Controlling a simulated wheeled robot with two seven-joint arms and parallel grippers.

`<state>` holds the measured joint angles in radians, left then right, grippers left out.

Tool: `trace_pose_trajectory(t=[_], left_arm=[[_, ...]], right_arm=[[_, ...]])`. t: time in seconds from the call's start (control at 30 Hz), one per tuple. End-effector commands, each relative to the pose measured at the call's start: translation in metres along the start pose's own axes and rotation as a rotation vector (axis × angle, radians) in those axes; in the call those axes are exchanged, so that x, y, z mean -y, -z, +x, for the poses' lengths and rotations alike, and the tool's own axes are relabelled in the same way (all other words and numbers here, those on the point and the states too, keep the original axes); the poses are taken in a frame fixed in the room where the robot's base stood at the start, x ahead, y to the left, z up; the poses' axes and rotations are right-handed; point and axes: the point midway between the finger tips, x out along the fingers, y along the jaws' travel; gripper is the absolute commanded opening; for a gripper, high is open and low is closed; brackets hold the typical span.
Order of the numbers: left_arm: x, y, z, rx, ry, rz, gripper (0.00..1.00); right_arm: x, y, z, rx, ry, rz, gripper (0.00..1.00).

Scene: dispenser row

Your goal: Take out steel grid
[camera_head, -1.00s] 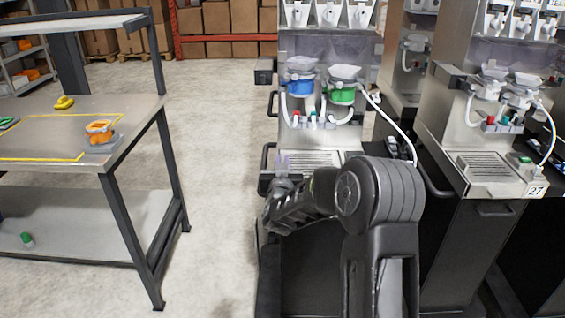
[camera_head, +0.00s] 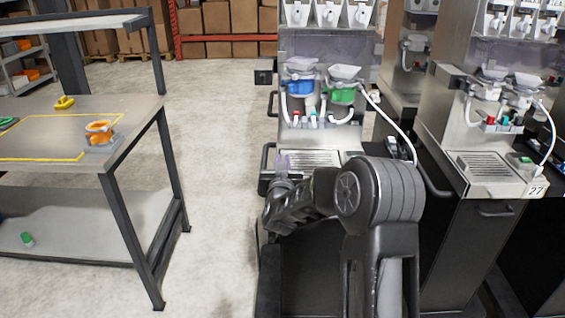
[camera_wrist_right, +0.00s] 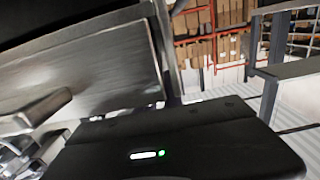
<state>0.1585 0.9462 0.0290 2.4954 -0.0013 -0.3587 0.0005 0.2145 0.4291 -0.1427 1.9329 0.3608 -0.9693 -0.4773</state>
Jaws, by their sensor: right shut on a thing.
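The steel grid (camera_head: 316,159) is a slatted metal plate at the drip tray of the middle dispenser, below its hoses. My right gripper (camera_head: 283,162) is at the grid's left end, shut on it; the fingertips look pale and small. My forearm hides the grid's front right part. In the right wrist view my black gripper body fills the bottom, and the fingertips and their contact with the grid cannot be made out there. My left gripper is not in view.
A dispenser with a similar grid (camera_head: 487,164) stands at right. A workbench (camera_head: 140,108) at left holds an orange-topped part (camera_head: 99,131) and a yellow item (camera_head: 64,102) near a yellow taped outline. The floor (camera_head: 215,150) between bench and dispenser is clear.

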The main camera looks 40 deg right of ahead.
Motion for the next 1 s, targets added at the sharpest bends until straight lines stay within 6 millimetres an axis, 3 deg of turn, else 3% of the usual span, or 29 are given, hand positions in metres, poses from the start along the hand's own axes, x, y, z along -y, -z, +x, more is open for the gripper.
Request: trace_pose_trajectory(t=[0.63, 1.0], left_arm=[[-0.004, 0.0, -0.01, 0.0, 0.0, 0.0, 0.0], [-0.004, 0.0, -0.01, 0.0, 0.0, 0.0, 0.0]], right_arm=[[0.0, 0.019, -0.001, -0.002, 0.0, 0.0, 0.0], [0.0, 0.021, -0.001, -0.002, 0.0, 0.0, 0.0]])
